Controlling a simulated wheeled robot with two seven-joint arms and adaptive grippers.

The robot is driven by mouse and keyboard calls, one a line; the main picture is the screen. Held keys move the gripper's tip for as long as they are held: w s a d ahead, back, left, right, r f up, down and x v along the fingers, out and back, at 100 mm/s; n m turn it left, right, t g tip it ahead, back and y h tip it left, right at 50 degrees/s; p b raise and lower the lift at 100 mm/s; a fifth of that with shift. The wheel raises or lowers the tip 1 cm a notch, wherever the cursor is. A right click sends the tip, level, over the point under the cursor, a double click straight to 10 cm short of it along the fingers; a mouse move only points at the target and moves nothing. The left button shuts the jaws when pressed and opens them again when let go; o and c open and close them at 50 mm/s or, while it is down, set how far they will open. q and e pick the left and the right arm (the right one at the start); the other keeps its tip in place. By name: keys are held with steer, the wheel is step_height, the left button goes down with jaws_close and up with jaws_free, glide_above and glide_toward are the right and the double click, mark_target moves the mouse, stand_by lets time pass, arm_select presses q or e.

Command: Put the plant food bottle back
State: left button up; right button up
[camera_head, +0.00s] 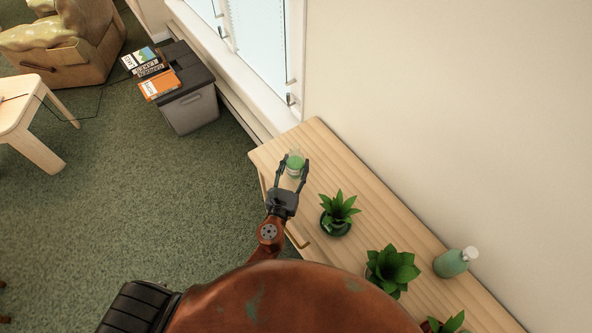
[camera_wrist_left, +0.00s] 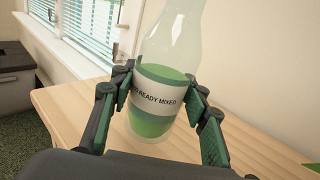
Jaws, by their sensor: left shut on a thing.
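The plant food bottle (camera_wrist_left: 155,112) is clear with green liquid and a pale label reading "READY MIXED". It stands upright at the far left end of the wooden sideboard (camera_head: 345,165). In the head view the bottle (camera_head: 295,163) shows between the fingertips. My left gripper (camera_head: 294,172) is shut on it, with one finger on each side; the fingers also show in the left wrist view (camera_wrist_left: 160,90). The bottle's base seems to be at the sideboard top, but I cannot tell if it touches. My right gripper is not in view.
Potted plants stand along the sideboard: one nearest the bottle (camera_head: 338,213), another (camera_head: 391,268) further right. A green pump bottle (camera_head: 455,262) stands near the wall. A grey bin (camera_head: 187,95) with boxes on top stands beyond the sideboard's end.

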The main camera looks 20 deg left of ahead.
mark_target(295, 169)
arm_select(q)
steer(key=shift+w+f, duration=0.1)
steer(key=shift+w, duration=0.05)
steer(key=f+b, duration=0.1)
steer(key=f, duration=0.1)
steer(key=f+b, duration=0.1)
steer(key=shift+w+a+f+b, duration=0.1)
steer(key=shift+w+f+b, duration=0.15)
steer(key=shift+b, duration=0.1)
steer(key=shift+f, duration=0.2)
steer(key=shift+r, duration=0.15)
steer(key=o, duration=1.4)
